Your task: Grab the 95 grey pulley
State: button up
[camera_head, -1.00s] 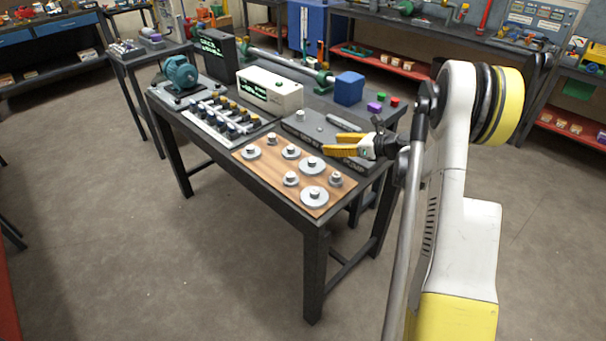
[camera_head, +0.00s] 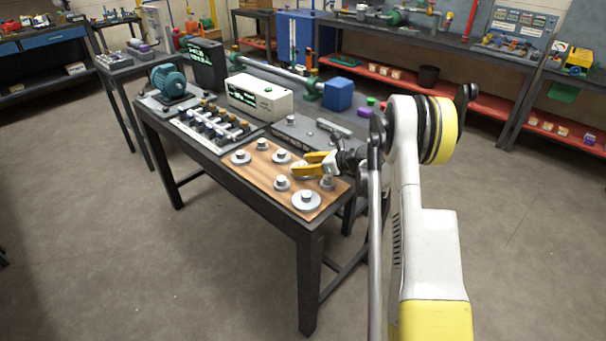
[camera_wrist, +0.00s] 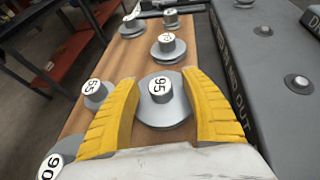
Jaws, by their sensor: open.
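The grey pulley marked 95 (camera_wrist: 163,112) stands upright on the wooden board (camera_wrist: 128,70), a round disc with a raised hub. In the wrist view it lies between the two yellow fingers of my gripper (camera_wrist: 160,78), which are open. I cannot tell if they touch it. In the head view my gripper (camera_head: 305,163) is low over the board (camera_head: 262,175) and partly hides that pulley. A pulley marked 55 (camera_wrist: 97,94) is just left of the left finger, and one marked 90 (camera_wrist: 50,165) is at the lower left.
Another pulley (camera_wrist: 168,46) stands ahead of the 95 one, with more at the board's far end. A dark grey fixture (camera_wrist: 265,65) with lettering runs along the right. A white box (camera_head: 260,95) and blue cube (camera_head: 339,94) stand farther back on the bench.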

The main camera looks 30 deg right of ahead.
jog(key=shift+r, duration=0.1)
grip_shut()
dwell(0.3)
